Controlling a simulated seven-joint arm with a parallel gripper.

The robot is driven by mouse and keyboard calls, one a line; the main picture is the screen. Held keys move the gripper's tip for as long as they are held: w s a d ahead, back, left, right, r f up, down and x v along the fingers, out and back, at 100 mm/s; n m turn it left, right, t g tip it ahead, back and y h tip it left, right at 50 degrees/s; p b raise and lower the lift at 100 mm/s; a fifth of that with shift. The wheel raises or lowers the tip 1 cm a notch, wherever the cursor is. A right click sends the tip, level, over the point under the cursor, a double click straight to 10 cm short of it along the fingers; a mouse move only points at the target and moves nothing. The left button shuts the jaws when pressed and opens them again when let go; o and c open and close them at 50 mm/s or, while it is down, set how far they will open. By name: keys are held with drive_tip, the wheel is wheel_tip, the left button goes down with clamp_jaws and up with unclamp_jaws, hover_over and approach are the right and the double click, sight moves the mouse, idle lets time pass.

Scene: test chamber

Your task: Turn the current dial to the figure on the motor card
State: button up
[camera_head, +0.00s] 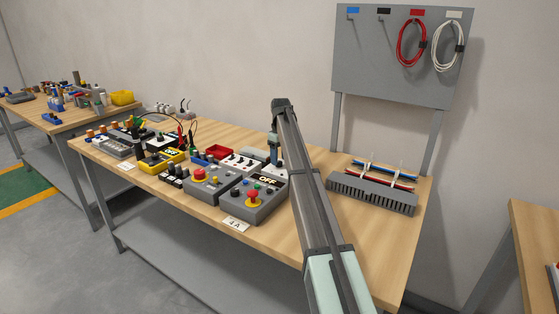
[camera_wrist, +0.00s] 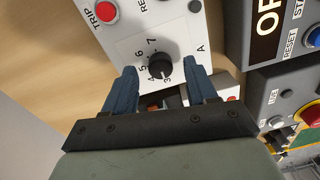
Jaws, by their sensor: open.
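In the wrist view, a black dial knob (camera_wrist: 160,67) sits on a white relay face (camera_wrist: 125,45) with figures from 3 to 7 around it and an "A" to the right. A small white mark shows on the knob's lower right, near the 3; its exact reading is unclear. My gripper (camera_wrist: 160,74) is open, its blue fingertips on either side of the knob with gaps. In the head view my arm comes down over the bench, and the gripper is mostly hidden behind it. A white card (camera_head: 235,224) at the bench's front edge appears to read "4 A".
A red TRIP button (camera_wrist: 105,11) is on the relay. A grey OFF box (camera_head: 266,181) and another grey box with a red button (camera_head: 211,182) stand close by. A slotted grey duct (camera_head: 372,192) with wires is at right. A pegboard (camera_head: 405,60) with cables rises behind.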

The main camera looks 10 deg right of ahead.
drive_tip(key=shift+f, duration=0.75)
drive_tip(key=c, duration=1.1)
drive_tip(key=shift+o, duration=0.2)
drive_tip(key=m, duration=0.4)
drive_tip(key=shift+m, duration=0.4)
drive_tip(key=shift+a+m, duration=0.1)
drive_tip(key=shift+m, duration=1.8)
